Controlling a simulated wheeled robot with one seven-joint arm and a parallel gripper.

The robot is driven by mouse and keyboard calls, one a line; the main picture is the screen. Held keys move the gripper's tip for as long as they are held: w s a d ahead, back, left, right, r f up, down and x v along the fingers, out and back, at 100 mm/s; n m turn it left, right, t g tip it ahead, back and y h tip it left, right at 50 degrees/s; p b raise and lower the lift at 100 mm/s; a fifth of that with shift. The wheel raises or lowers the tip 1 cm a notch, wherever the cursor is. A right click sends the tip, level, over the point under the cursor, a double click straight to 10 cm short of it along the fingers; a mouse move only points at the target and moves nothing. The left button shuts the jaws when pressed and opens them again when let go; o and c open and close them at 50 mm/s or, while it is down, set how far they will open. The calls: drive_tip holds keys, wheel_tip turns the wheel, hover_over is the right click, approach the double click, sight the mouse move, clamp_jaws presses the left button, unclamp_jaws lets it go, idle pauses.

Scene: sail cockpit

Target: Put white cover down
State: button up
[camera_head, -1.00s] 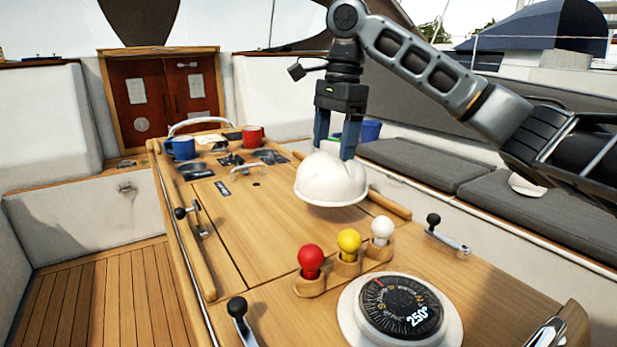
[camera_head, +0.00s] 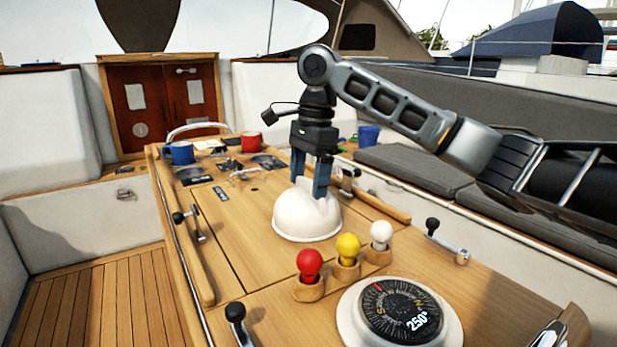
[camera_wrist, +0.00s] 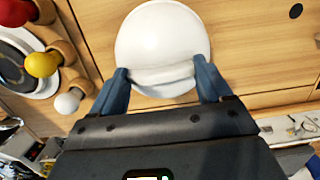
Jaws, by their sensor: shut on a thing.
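The white cover (camera_head: 305,218) is a rounded dome with a raised grip on top. It is upright at the wooden table top, behind the coloured knobs; its lower rim looks level with the wood, though I cannot tell for sure that it touches. My gripper (camera_head: 311,180) points down from above and is shut on the cover's raised part. In the wrist view the cover (camera_wrist: 163,40) sits between the two blue fingers (camera_wrist: 163,88), which press on it from both sides.
The wooden table (camera_head: 225,235) has free wood left of the cover. Red (camera_head: 309,263), yellow (camera_head: 348,246) and white (camera_head: 381,234) knobs stand in front, with a compass (camera_head: 402,310) nearer. A blue mug (camera_head: 179,152) and a red mug (camera_head: 251,141) stand at the far end.

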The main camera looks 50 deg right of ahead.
drive_tip(key=o, duration=1.3)
drive_tip(key=shift+f, duration=0.1)
wheel_tip(320, 180, up, 12)
drive_tip(key=d+p, duration=0.1)
drive_tip(key=shift+s+d, duration=0.2)
drive_tip(key=shift+s, duration=0.05)
